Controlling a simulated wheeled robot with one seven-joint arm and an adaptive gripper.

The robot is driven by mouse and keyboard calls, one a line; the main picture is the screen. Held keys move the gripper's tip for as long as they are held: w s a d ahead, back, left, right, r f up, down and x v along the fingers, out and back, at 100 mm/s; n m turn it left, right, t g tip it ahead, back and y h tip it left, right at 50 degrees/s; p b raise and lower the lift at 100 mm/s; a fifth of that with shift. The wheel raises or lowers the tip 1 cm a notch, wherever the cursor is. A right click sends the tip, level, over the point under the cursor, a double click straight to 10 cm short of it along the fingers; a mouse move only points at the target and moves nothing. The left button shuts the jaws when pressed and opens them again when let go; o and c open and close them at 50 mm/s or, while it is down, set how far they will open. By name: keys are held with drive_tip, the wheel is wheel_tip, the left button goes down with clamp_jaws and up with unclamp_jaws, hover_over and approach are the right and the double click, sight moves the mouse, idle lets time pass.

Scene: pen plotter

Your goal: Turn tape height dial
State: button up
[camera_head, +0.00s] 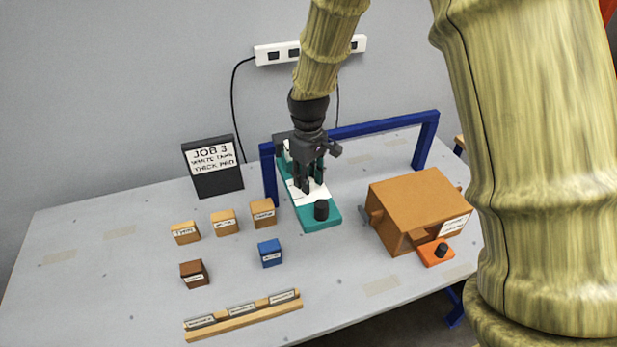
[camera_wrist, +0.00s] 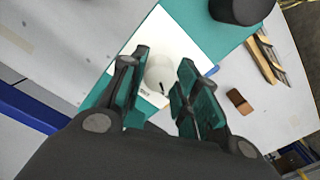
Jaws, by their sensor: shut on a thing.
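A long teal base (camera_head: 325,222) stands on the table, with a white plate (camera_head: 318,190) on top. My gripper (camera_head: 303,187) points down over this plate in the head view and hides what is under it. In the wrist view, a round white dial (camera_wrist: 160,75) with a short black mark sits on the plate, between my gripper's (camera_wrist: 164,62) two fingers. The fingers are shut on the dial, one on each side. A small label beside it is too small to read. A black knob (camera_head: 321,210) stands on the near end of the base, apart from the fingers.
An orange-brown box (camera_head: 415,205) and an orange base (camera_head: 436,256) with a black knob stand right. Several small blocks, a "JOB 3" sign (camera_head: 212,180) and a wooden rack (camera_head: 245,318) are left and in front.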

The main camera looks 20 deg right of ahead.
drive_tip(key=o, duration=1)
drive_tip(key=shift+w, duration=0.1)
drive_tip(key=shift+r, duration=0.1)
wheel_tip(320, 180, up, 12)
drive_tip(key=shift+f, duration=0.1)
drive_tip(key=shift+d, duration=0.1)
